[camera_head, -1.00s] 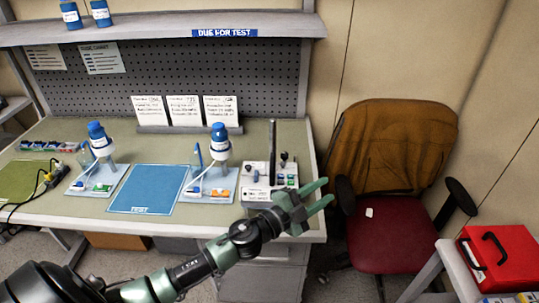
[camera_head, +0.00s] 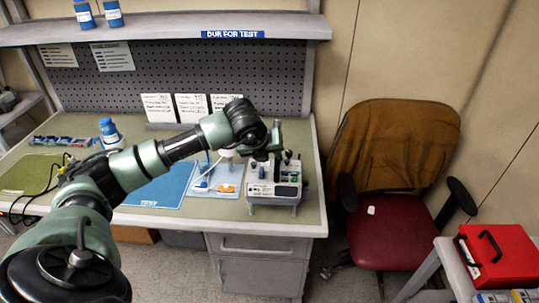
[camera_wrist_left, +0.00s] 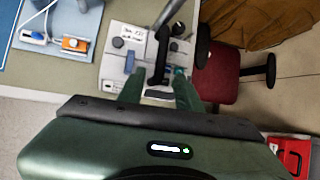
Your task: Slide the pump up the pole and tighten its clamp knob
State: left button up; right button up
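A light grey unit (camera_head: 273,190) with knobs and small coloured parts stands at the bench's right end; I take it for the pump stand. It also shows in the left wrist view (camera_wrist_left: 117,68), with a handwritten label, a blue knob (camera_wrist_left: 130,62) and a dark upright post (camera_wrist_left: 160,55). My left gripper (camera_head: 268,150) points down over this unit. In the wrist view its fingers (camera_wrist_left: 158,84) are apart, one on each side of the post's line; I cannot tell whether they touch anything. The arm hides part of the pole and clamp. My right gripper is out of view.
A blue mat (camera_head: 160,190) and a tray with small parts (camera_head: 228,178) lie left of the unit. A shelf (camera_head: 170,30) overhangs the bench's back. A chair (camera_head: 392,235) and a red case (camera_head: 497,257) stand to the right.

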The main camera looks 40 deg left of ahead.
aim_at(276, 164)
pick_arm(q)
jog(key=x, duration=0.3)
jog(key=shift+w+f+b, duration=0.15)
jog(key=shift+f+b, duration=0.05)
jog(key=shift+b, duration=0.2)
jog(key=b+x, duration=0.3)
jog(key=shift+d+f, duration=0.1)
jog(key=shift+b+x, duration=0.8)
jog(key=shift+w, duration=0.1)
grip_shut()
dwell(2.5)
